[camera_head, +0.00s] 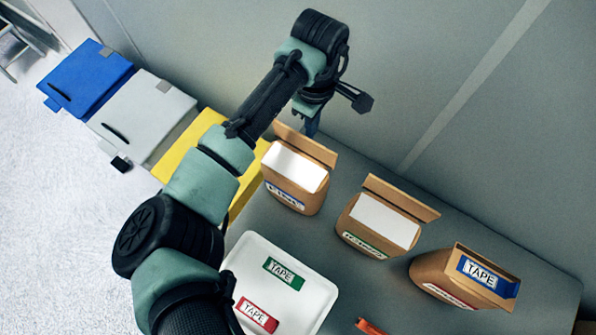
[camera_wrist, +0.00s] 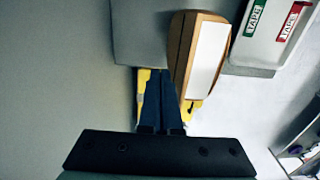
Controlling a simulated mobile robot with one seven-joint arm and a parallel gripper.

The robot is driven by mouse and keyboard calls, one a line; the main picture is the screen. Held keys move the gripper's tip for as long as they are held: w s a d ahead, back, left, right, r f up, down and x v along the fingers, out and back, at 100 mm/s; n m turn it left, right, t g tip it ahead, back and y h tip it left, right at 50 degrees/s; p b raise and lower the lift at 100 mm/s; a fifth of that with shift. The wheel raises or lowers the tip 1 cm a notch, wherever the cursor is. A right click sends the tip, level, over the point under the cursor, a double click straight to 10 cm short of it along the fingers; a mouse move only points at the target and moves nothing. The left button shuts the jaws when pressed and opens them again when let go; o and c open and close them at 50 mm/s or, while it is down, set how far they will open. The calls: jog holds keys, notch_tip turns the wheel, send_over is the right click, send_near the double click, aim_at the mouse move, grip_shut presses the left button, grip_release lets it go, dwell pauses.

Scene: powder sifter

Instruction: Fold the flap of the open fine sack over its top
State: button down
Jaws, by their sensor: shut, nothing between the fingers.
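The leftmost open sack (camera_head: 292,188) is brown with a white top face and a blue label whose small text seems to read FINE. Its brown flap (camera_head: 305,143) stands up along the back edge. In the wrist view, the sack's white top (camera_wrist: 208,60) and flap (camera_wrist: 180,45) are right of the fingers. My gripper (camera_head: 312,126) is shut and empty, with dark blue fingers pointing down behind the flap, on the wall side. The shut fingertips also show in the wrist view (camera_wrist: 160,80), close beside the flap's near end; I cannot tell whether they touch.
A white tray (camera_head: 235,262) holds green and red tape pieces. Yellow (camera_head: 190,140), white and blue bins line the left. The grey wall is close behind.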

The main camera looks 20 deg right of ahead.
aim_at(297, 163)
jog(key=shift+f, duration=0.15)
jog(key=shift+f, duration=0.45)
jog(key=shift+a, duration=0.1)
jog(key=shift+s+a+p, duration=1.15)
jog(key=shift+a+p, duration=0.05)
jog(key=shift+a, duration=0.25)
jog(key=shift+s+a+p, duration=1.15)
jog(key=shift+a+p, duration=0.05)
jog(key=shift+a, duration=0.25)
jog(key=shift+w+d+r+p, duration=0.3)
jog(key=shift+d+r+p, duration=0.1)
jog(key=shift+r+p, duration=0.4)
jog(key=shift+w+d+r+p, duration=0.3)
jog(key=shift+d+r+p, duration=0.1)
jog(key=shift+r+p, duration=0.35)
jog(key=shift+f, duration=0.1)
jog(key=shift+f+b, duration=1.45)
jog(key=shift+f, duration=0.95)
notch_tip(297, 163, up, 9)
jog(key=p, duration=1)
